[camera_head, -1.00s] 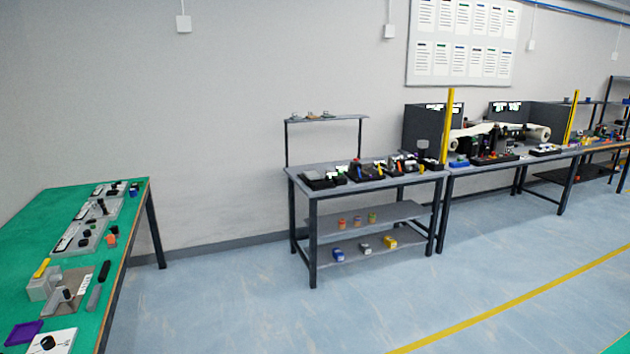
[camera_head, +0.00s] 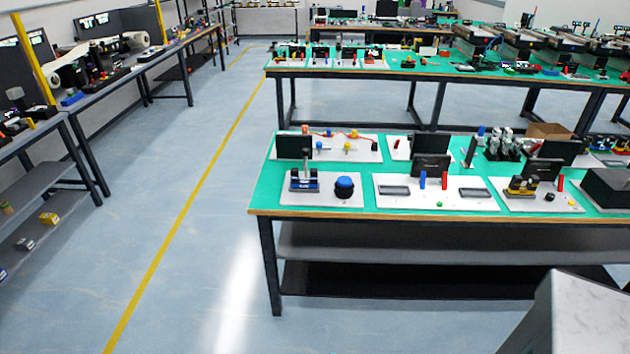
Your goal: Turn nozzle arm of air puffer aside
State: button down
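I cannot pick out the air puffer or its nozzle arm in this view. Several long grey units that look like mini conveyors (camera_head: 548,42) stand in a row on the far green table at the upper right. They are too small and far away to show any nozzle arm. My gripper is not in view.
A green-topped bench (camera_head: 262,190) with several device boards stands ahead to the right. Another green table (camera_head: 345,72) stands behind it. Grey workbenches (camera_head: 95,96) line the left. The blue floor (camera_head: 185,145) between is clear, with a yellow line. A pale block (camera_head: 590,315) is close at lower right.

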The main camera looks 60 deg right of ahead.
aim_at(305, 151)
jog(key=z, duration=4.65)
jog(key=i, duration=0.1)
jog(key=u, duration=3.2)
jog(key=k, duration=0.9)
jog(key=u, duration=0.15)
jog(key=i, duration=0.7)
jog(key=u, duration=0.05)
